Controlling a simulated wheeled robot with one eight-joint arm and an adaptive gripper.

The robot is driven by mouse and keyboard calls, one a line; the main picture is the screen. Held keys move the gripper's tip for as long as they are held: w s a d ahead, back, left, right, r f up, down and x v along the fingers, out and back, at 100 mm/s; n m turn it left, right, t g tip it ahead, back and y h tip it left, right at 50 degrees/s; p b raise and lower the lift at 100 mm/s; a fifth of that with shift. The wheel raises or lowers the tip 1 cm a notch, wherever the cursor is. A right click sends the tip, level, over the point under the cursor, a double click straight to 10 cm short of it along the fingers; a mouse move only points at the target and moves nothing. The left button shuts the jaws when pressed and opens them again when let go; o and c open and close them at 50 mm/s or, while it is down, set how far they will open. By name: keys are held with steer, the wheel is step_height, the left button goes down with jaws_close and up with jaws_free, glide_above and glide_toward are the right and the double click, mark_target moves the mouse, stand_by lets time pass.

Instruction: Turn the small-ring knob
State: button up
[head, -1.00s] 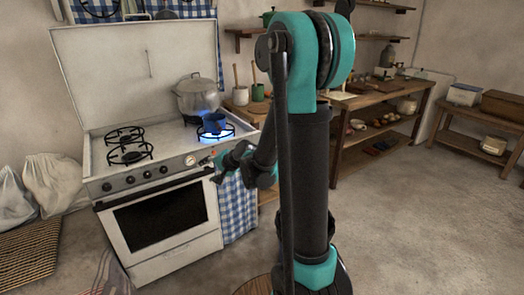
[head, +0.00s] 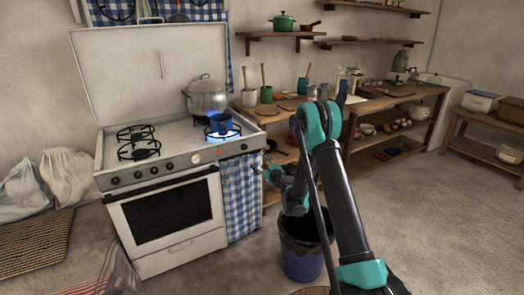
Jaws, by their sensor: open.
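The white stove (head: 165,185) has a front panel with several dark knobs (head: 138,175) in its left part and a pale round dial (head: 196,158) further right. I cannot tell from the markings which is the small-ring knob. My gripper (head: 259,168) is small in the head view, to the right of the stove's front panel and apart from the knobs. It is open and appears empty.
A large lidded pot (head: 207,97) stands at the stove's back right. A checked cloth (head: 240,198) hangs beside the stove. A dark blue bin (head: 302,262) stands on the floor behind my arm. A wooden workbench (head: 365,108) lies along the wall. Floor before the stove is mostly clear.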

steer(key=d+m, duration=0.1)
glide_toward(245, 148)
steer(key=x, duration=0.9)
steer(key=shift+w, duration=0.15)
steer(key=c, duration=1.2)
